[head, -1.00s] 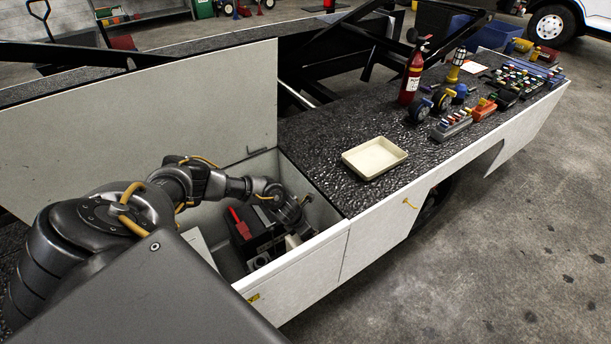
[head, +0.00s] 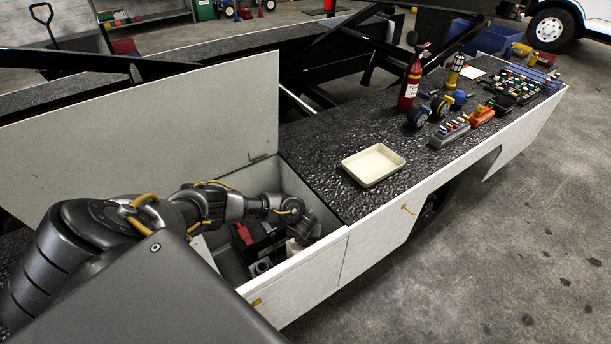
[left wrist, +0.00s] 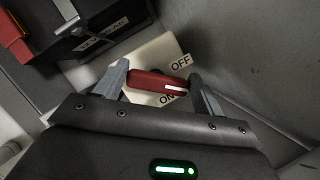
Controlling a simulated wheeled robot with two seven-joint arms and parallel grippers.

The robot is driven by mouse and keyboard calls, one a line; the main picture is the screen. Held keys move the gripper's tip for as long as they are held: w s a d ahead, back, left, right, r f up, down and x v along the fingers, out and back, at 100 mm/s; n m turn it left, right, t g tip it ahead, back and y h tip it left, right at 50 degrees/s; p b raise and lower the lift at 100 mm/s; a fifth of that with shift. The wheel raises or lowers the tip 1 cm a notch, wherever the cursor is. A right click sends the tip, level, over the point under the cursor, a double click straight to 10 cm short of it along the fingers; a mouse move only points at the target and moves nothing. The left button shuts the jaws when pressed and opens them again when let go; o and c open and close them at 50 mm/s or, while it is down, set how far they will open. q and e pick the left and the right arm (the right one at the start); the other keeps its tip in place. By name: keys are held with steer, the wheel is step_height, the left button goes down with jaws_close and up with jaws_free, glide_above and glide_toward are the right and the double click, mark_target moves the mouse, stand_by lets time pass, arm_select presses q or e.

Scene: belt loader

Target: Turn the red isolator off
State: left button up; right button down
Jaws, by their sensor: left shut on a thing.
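The red isolator handle (left wrist: 150,82) sits on a pale plate (left wrist: 158,52) marked OFF and ON in the left wrist view. Its white-striped end points right, between the two words. My left gripper (left wrist: 160,84) is shut on the handle, with one finger at each end. In the head view my left arm (head: 262,207) reaches down into the open compartment; the fingers and the isolator are hidden there. My right gripper is not in view.
A black battery (left wrist: 100,25) with a red part (left wrist: 14,38) lies beside the plate. The compartment's raised lid (head: 140,120) stands behind my arm. A cream tray (head: 373,165) and several tools lie on the black deck (head: 320,150).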

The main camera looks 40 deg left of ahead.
arm_select(q)
steer(key=n, duration=0.2)
steer(key=n+g+y+p, duration=0.1)
steer(key=n, duration=0.1)
steer(key=shift+a+r+n, duration=0.1)
steer(key=shift+r+n, duration=0.05)
steer(key=shift+n, duration=0.15)
steer(key=shift+n+g+y+p, duration=0.5)
steer(key=shift+n+g+p, duration=0.15)
steer(key=shift+n, duration=1.05)
steer(key=shift+a, duration=0.15)
steer(key=o, duration=1)
steer(key=p+v, duration=0.3)
steer(key=v, duration=0.7)
steer(key=shift+r+p, duration=0.3)
steer(key=shift+p, duration=0.05)
